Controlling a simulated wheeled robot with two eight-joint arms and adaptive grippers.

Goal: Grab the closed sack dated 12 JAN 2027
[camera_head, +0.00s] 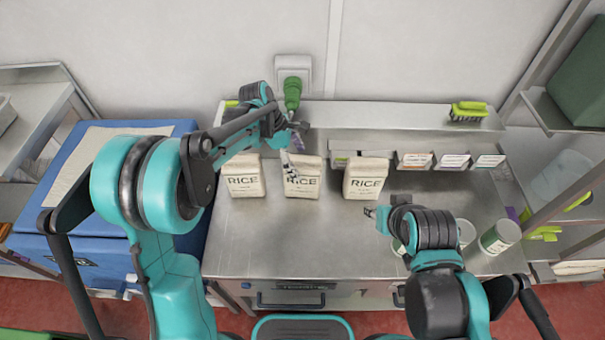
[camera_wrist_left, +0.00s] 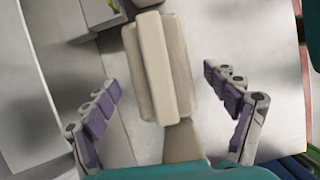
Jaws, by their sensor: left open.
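Three cream sacks printed RICE stand upright in a row on the steel counter: a left sack (camera_head: 244,180), a middle sack (camera_head: 304,183) and a right sack (camera_head: 365,180). Their dates are too small to read. My left gripper (camera_head: 294,150) is open, above and in front of the top of the middle sack and partly hiding it. In the left wrist view a sack with a folded top (camera_wrist_left: 155,70) lies between the spread, purple-padded fingers, with gaps on both sides. My right gripper (camera_head: 374,212) is low over the counter, right of the right sack; its jaws are too small to judge.
The steel counter (camera_head: 280,235) is clear in front of the sacks. Small labelled boxes (camera_head: 413,160) stand behind, right of the sacks. A labelled can (camera_head: 500,237) stands at the right edge. A blue chest (camera_head: 180,130) is at left. A green plug (camera_head: 292,92) juts from the wall.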

